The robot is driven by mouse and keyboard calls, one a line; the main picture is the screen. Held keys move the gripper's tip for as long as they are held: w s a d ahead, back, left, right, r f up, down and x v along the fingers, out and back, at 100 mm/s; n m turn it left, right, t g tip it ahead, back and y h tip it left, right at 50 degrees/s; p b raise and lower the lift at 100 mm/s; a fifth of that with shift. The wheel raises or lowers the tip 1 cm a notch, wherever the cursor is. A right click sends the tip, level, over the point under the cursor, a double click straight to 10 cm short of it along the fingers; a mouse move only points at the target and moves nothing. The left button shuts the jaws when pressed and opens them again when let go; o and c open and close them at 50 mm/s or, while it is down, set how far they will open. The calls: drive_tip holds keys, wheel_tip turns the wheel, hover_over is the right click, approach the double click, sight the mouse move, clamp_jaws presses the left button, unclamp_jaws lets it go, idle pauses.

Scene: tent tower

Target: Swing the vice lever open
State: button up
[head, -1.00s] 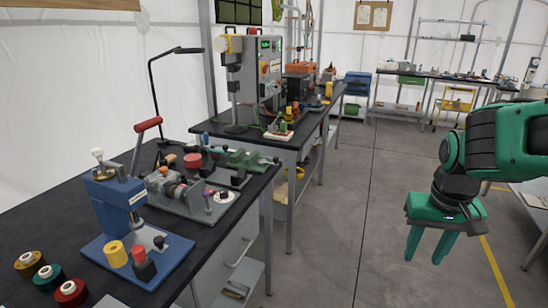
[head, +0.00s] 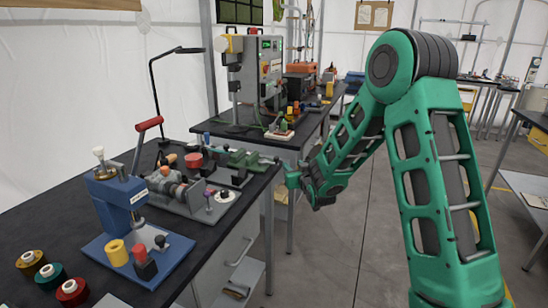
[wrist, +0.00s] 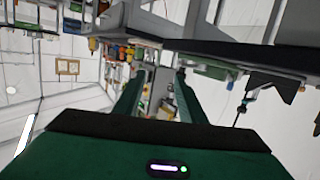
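The green vice (head: 243,158) stands near the back right of the near black bench. A thin lever with a dark end appears at its right end, near the bench edge; its exact position is too small to tell. My gripper (head: 291,177) is just to the right of the vice in the head view, around the bench's right edge, and seems apart from it. In the wrist view my gripper (wrist: 165,70) shows two green fingers spread with a gap between them, and nothing is held.
A blue press (head: 115,205) with a red-handled lever stands at the bench front, beside several thread spools (head: 70,291). A grey clamp fixture (head: 182,192) sits between press and vice. A second bench (head: 300,138) with machines stands behind.

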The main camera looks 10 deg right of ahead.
sight(275, 157)
drive_tip(key=a, duration=0.1)
drive_tip(key=w+a+t, duration=0.1)
drive_tip(key=w+a+t+y, duration=0.1)
drive_tip(key=a, duration=0.1)
drive_tip(key=shift+f, duration=0.25)
drive_tip(key=w, duration=1)
drive_tip(key=shift+w+a, duration=0.35)
